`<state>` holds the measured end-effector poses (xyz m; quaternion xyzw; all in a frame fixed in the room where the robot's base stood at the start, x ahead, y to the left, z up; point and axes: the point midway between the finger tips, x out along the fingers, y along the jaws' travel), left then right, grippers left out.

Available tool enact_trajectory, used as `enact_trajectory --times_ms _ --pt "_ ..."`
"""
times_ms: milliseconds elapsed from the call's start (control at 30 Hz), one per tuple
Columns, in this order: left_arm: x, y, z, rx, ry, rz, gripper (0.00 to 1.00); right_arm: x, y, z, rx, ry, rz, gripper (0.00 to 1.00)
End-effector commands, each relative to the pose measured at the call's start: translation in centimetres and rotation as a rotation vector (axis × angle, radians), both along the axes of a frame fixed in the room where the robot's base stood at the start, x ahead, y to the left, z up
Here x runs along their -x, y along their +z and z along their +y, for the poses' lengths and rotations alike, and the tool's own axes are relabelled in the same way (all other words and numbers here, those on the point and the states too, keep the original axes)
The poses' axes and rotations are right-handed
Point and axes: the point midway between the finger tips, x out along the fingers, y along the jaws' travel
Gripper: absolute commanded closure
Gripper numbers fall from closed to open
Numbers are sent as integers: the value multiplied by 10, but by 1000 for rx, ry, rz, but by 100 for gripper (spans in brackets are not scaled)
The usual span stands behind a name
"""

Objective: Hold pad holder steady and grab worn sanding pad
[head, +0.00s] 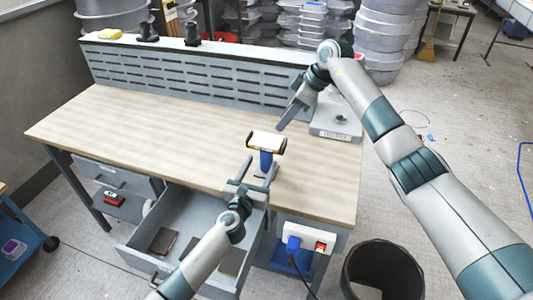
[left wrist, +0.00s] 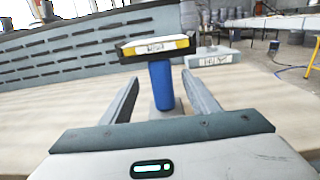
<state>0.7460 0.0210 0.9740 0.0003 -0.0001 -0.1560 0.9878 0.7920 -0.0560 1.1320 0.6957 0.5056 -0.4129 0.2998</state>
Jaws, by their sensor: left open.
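The pad holder (head: 266,160) stands upright near the front edge of the workbench, with a blue handle and a dark head. In the left wrist view its blue handle (left wrist: 161,86) rises between my left fingers. The pale sanding pad (head: 267,139) with a yellow edge sits on top of the holder; it also shows in the left wrist view (left wrist: 155,45). My left gripper (head: 260,170) is open around the handle, with a visible gap on each side. My right gripper (head: 289,115) is above the bench, behind and right of the pad, apart from it. Its finger gap is unclear.
A grey scale-like box (head: 336,122) stands at the bench's back right. An open drawer (head: 185,222) holding flat dark pads lies below the front edge. A black bin (head: 384,272) stands at lower right. The left of the bench top (head: 130,120) is clear.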

Motion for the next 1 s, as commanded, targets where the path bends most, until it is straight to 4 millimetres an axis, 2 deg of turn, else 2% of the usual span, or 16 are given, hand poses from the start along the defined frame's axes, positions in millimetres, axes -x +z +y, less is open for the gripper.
enact_trajectory --times_ms 200,400,633,1000 --pt "-34 1 -12 1 1 0 45 0 0 0 0 0 0 69" --pt "-52 0 -17 -2 0 0 45 0 0 0 0 0 0 69" --pt "-62 0 -21 0 -1 0 45 0 0 0 0 0 0 69" --pt "-64 0 -21 1 -1 1 45 0 0 0 0 0 0 69"
